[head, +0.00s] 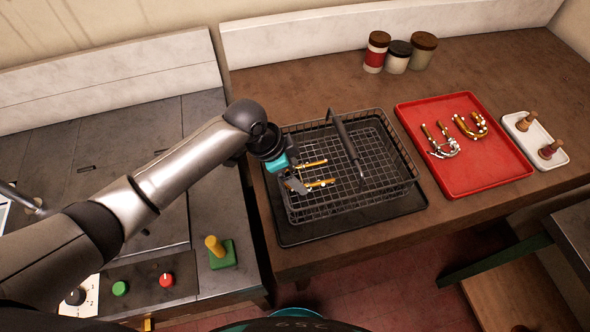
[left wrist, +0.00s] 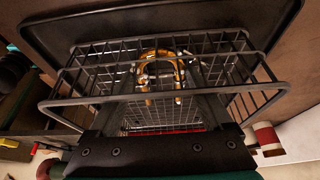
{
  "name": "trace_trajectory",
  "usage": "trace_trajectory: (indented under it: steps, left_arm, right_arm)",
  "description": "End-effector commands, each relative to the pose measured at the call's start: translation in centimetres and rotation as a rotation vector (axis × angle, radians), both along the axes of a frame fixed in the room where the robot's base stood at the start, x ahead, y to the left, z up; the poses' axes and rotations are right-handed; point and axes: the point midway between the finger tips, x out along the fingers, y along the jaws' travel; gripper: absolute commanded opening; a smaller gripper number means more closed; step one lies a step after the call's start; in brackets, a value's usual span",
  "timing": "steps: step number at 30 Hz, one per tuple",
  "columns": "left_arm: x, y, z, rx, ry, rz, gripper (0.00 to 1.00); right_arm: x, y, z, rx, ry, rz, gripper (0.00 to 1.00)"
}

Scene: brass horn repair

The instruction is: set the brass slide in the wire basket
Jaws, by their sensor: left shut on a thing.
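The wire basket (head: 375,190), dark mesh with a raised handle, stands on a black tray (head: 300,236). My left gripper (head: 292,177) is at the basket's left end, shut on the brass slide (head: 318,183). The slide's two gold legs point right, over the basket's mesh. In the left wrist view the U-shaped slide (left wrist: 147,87) shows between the fingers, with the basket (left wrist: 262,88) around and behind it. I cannot tell whether the slide touches the basket floor. The slide's gripped end is partly hidden. My right gripper is not in view.
A red tray (head: 475,182) with several brass and silver horn parts lies right of the basket. A white dish (head: 527,131) with two brown-topped pieces is beyond it. Three jars (head: 397,57) stand at the back. A green block with a yellow peg (head: 221,255) sits at front left.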

Motion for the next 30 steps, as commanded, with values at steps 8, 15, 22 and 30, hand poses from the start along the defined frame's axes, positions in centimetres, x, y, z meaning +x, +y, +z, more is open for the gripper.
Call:
trace_trajectory:
  steps: [8, 15, 22, 30]
  left_arm:
    - [0.0, 0.0, -0.3, 0.0, 0.0, 0.0, 0.9]
    - [0.0, 0.0, -0.2, 0.0, 0.0, 0.0, 1.0]
    - [0.0, 0.3, 0.8, 0.001, -0.003, 0.001, 1.0]
    - [-0.5, 2.1, 5.3, -0.001, -0.005, 0.0, 1.0]
  right_arm:
    - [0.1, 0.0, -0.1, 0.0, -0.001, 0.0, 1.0]
    - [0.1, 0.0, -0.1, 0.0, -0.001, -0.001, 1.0]
    - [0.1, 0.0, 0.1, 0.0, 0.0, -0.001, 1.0]
    - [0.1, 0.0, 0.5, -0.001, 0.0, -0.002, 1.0]
